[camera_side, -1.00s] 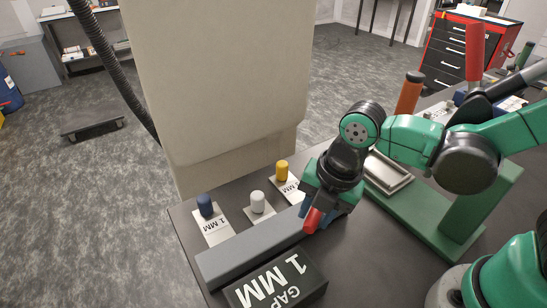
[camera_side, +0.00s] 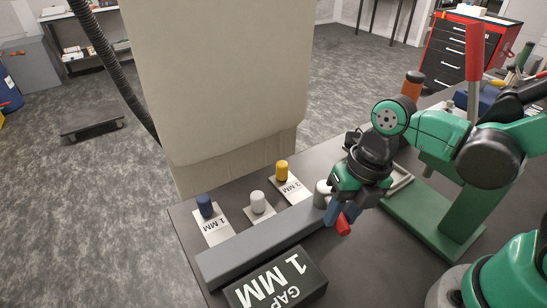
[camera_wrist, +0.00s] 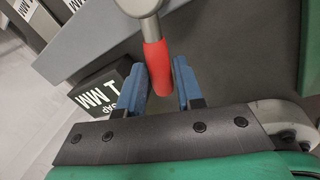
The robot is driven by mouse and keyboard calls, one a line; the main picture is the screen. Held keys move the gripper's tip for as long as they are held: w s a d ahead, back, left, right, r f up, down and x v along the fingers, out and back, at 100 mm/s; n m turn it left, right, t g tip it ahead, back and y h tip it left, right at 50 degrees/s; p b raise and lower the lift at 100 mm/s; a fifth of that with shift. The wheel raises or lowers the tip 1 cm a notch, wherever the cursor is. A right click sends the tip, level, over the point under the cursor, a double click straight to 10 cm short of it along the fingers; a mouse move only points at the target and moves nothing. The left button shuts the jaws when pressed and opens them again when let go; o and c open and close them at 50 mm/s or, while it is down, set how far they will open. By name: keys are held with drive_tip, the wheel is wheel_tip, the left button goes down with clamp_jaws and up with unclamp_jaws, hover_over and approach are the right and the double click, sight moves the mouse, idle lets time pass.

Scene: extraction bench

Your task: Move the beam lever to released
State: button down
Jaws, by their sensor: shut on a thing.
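The lever shows a red grip (camera_wrist: 157,65) on a short grey shaft in the wrist view. It joins a rounded grey pivot (camera_wrist: 138,5) at the top. In the side view its red tip (camera_side: 343,226) sticks out below my gripper, and a pale pivot (camera_side: 322,192) shows at the right end of the long grey beam (camera_side: 262,252). My gripper (camera_wrist: 157,92) has its blue fingers on both sides of the red grip and is shut on it. In the side view my gripper (camera_side: 338,212) hides most of the lever's shaft.
A black "GAP 1 MM" block (camera_side: 312,287) stands in front. A green stand (camera_side: 455,205) is to the right.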

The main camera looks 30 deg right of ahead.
drive_tip(key=shift+d, duration=0.1)
idle(0.3)
drive_tip(key=c, duration=0.6)
unclamp_jaws()
drive_tip(key=shift+s+d+r, duration=0.1)
drive_tip(key=shift+d+r, duration=0.05)
drive_tip(key=shift+r, duration=0.75)
drive_tip(key=shift+s+d+r, duration=0.1)
drive_tip(key=shift+d+r, duration=0.1)
drive_tip(key=shift+r, duration=0.75)
drive_tip(key=shift+d+r, duration=0.15)
drive_tip(key=shift+r, duration=0.75)
drive_tip(key=w+d+m+t, duration=0.1)
drive_tip(key=d+m+t, duration=0.1)
drive_tip(key=m, duration=0.8)
drive_tip(key=w+d+r+m+t+h, duration=0.1)
drive_tip(key=w+d+m+t, duration=0.1)
drive_tip(key=m, duration=0.9)
drive_tip(key=w+d+r+m+t+h, duration=0.1)
drive_tip(key=d+m+t, duration=0.1)
drive_tip(key=m, duration=0.9)
drive_tip(key=shift+w+d+r, duration=0.1)
drive_tip(key=shift+w+d, duration=0.1)
drive_tip(key=shift+d, duration=0.1)
